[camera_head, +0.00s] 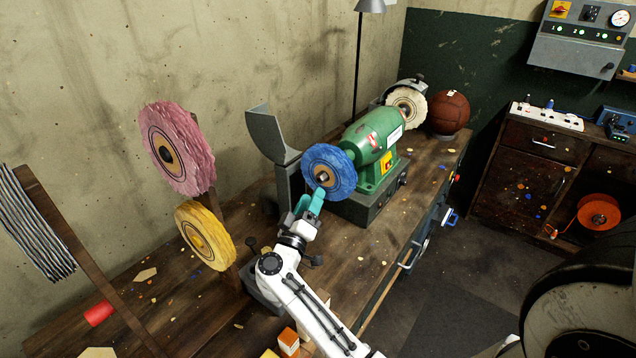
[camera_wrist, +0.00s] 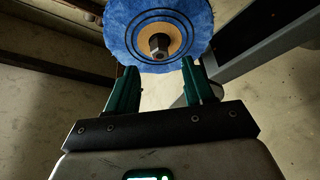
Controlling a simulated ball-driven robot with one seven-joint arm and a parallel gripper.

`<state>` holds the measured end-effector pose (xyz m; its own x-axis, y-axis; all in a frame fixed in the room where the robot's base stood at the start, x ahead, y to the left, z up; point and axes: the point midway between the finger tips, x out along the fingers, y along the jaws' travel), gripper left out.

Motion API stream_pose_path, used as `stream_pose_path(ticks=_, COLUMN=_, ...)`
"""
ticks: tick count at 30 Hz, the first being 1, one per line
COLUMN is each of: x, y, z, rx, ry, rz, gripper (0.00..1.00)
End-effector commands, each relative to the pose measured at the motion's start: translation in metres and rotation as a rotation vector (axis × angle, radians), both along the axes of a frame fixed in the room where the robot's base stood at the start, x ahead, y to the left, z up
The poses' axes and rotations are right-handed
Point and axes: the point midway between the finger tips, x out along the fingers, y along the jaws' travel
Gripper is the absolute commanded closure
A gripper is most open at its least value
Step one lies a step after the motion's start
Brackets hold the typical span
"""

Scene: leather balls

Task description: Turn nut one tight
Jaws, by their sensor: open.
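The nut (camera_wrist: 158,43) is a dark metal hex piece at the centre of the blue buffing wheel (camera_wrist: 190,15), set against a tan disc. In the head view the nut (camera_head: 323,177) shows small on the near face of the blue wheel (camera_head: 340,166), which sits on the left end of the green grinder (camera_head: 368,141). My gripper (camera_wrist: 157,78) is open, with its two teal fingers pointing toward the wheel. The nut appears between and beyond the fingertips. In the head view my gripper (camera_head: 313,197) is just below and in front of the nut. I cannot tell whether it touches the wheel.
A grey guard (camera_head: 267,137) stands left of the blue wheel. Pink (camera_head: 176,150) and yellow (camera_head: 204,236) wheels hang on a post at left. A white wheel (camera_head: 406,107) and brown ball (camera_head: 449,111) are at the far bench end. The bench front (camera_head: 345,270) has bare room.

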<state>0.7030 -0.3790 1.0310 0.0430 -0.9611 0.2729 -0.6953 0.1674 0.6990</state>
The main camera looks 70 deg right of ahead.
Motion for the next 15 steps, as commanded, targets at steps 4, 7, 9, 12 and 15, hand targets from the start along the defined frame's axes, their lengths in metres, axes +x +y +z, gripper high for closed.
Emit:
stream_pose_path(ticks=4, x=0.0, y=-0.027, z=0.009, rx=-0.002, ry=0.0, rz=-0.003, gripper=0.48)
stream_pose_path(ticks=7, x=0.001, y=-0.04, z=0.013, rx=-0.001, ry=-0.001, rz=-0.001, gripper=0.48)
stream_pose_path(ticks=9, x=0.002, y=-0.046, z=0.014, rx=-0.001, ry=0.0, rz=-0.001, gripper=0.48)
stream_pose_path(ticks=12, x=0.002, y=-0.052, z=0.015, rx=-0.001, ry=0.0, rz=0.001, gripper=0.48)
stream_pose_path(ticks=15, x=0.003, y=-0.054, z=0.016, rx=-0.001, ry=-0.001, rz=0.002, gripper=0.48)
